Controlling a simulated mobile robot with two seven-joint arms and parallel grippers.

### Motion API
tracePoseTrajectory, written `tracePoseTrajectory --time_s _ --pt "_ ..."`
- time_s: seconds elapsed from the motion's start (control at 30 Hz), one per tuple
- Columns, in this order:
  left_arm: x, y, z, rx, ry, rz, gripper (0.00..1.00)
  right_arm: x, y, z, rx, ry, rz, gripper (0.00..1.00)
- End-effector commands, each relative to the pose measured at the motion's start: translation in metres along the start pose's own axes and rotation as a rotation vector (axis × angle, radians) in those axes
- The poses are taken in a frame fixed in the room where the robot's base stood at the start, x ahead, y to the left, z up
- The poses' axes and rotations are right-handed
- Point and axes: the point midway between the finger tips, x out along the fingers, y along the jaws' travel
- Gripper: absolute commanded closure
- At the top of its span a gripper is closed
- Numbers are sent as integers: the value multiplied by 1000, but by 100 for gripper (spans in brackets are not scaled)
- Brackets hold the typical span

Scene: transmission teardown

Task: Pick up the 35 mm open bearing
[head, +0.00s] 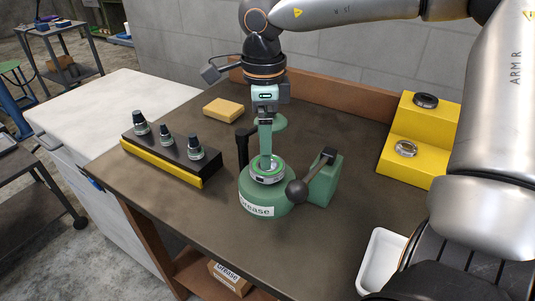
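My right gripper (266,160) points straight down over the green grease packer (262,196). Its fingers reach a metal ring-shaped bearing (268,175) with a green inner band, seated on top of the packer. The fingers overlap in this view, so I cannot tell whether they are open or closed on it. Two more ring bearings sit on the yellow stepped stand at the right: a dark one (425,100) on the upper step and a silver open one (405,149) on the lower step. No size marking is readable on any bearing. My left gripper is not in view.
A black-and-yellow block (170,160) with several dark-topped tools stands left. A yellow block (223,110) lies behind it. The packer's ball-ended lever (297,192) sticks out to its right. A white tray (378,262) is at front right.

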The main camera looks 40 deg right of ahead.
Motion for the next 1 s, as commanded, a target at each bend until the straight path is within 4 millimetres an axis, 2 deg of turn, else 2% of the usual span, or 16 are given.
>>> tracePoseTrajectory --time_s 0.2,0.3,0.6,1.0 --pt "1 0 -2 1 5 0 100 34 -1 -4 0 2 5 0" --pt "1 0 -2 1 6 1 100 44 -1 -4 0 1 2 0" --pt "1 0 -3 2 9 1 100 48 -1 -4 1 0 1 1" --pt "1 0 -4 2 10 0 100 48 -1 -4 1 0 0 46"
